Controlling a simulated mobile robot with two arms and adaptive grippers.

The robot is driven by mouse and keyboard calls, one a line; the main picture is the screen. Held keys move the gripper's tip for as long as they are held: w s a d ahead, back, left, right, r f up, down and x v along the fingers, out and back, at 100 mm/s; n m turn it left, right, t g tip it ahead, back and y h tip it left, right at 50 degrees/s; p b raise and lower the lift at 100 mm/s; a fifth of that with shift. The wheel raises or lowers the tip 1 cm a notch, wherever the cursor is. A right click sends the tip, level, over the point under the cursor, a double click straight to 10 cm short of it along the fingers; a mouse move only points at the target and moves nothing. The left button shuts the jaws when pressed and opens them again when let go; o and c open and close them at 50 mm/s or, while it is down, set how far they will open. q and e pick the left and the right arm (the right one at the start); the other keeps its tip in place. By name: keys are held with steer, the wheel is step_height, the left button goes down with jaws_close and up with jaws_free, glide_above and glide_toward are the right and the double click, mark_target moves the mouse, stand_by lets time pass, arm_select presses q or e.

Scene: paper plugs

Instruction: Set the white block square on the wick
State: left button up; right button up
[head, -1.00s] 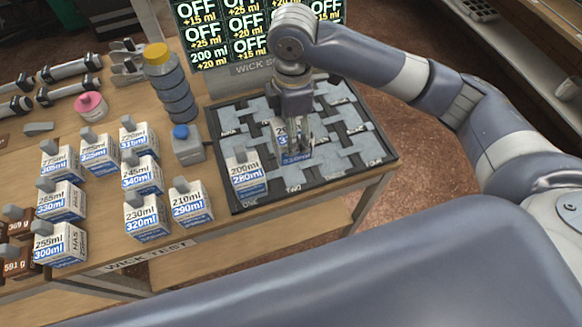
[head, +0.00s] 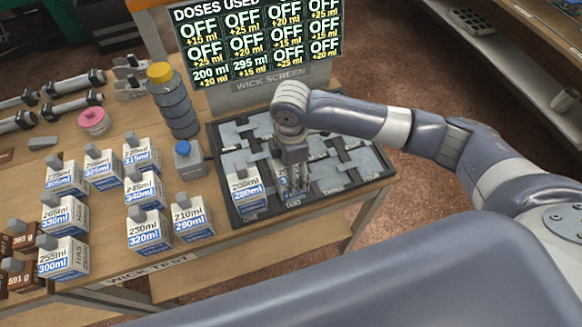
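A white block (head: 281,172) with a grey top and a blue label band stands on the wick board (head: 374,180), at the front position marked TWO. My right gripper (head: 296,192) comes down from above with its fingers around this block and hides much of its face and label. The fingers look shut on it. The block looks upright; whether it sits exactly square is hidden. Another white block (head: 245,189), marked 200ml and 280ml, stands just left of it at position ONE. My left gripper is not in view.
Several white blocks (head: 192,223) stand on the table to the left. A bottle with a yellow cap (head: 174,100) and a grey jar with a blue cap (head: 188,160) stand by the board's left edge. The wick screen (head: 260,40) rises behind. The board's right side is free of blocks.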

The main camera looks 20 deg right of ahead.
steer(key=o, duration=1.4)
steer(key=shift+f, duration=0.1)
steer(key=shift+c, duration=0.2)
step_height(320, 180, up, 12)
steer(key=b, duration=0.2)
